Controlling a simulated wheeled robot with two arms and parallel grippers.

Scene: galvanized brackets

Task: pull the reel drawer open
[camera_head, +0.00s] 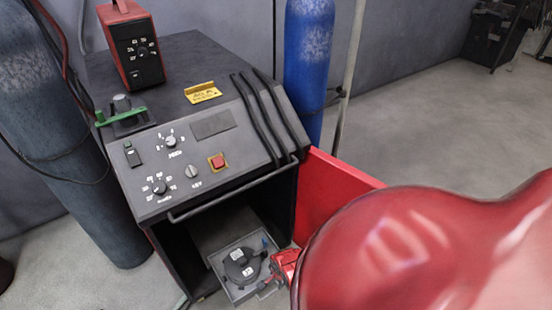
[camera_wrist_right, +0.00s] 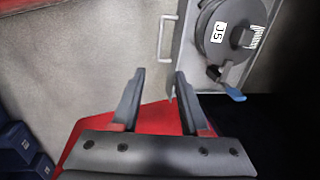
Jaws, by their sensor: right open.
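The reel drawer (camera_head: 217,262) is a grey tray low in the machine's dark opening. A dark round reel (camera_head: 240,265) with white labels lies in it. In the right wrist view the drawer front (camera_wrist_right: 183,50) carries a pale bar handle (camera_wrist_right: 167,38); the reel (camera_wrist_right: 228,30) and a blue-tipped part (camera_wrist_right: 235,94) show beside it. My right gripper (camera_wrist_right: 158,78) is open and empty, its fingertips short of the handle and apart from it. In the head view that gripper (camera_head: 268,284) is small beside the drawer, partly hidden by my red arm. My left gripper is out of view.
The machine's sloped control panel (camera_head: 210,150) and front rail (camera_head: 230,190) stand above the opening. A red panel (camera_head: 330,190) stands to its right. Gas cylinders stand left (camera_head: 60,150) and behind, in blue (camera_head: 308,60). The floor at right (camera_head: 440,130) is clear.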

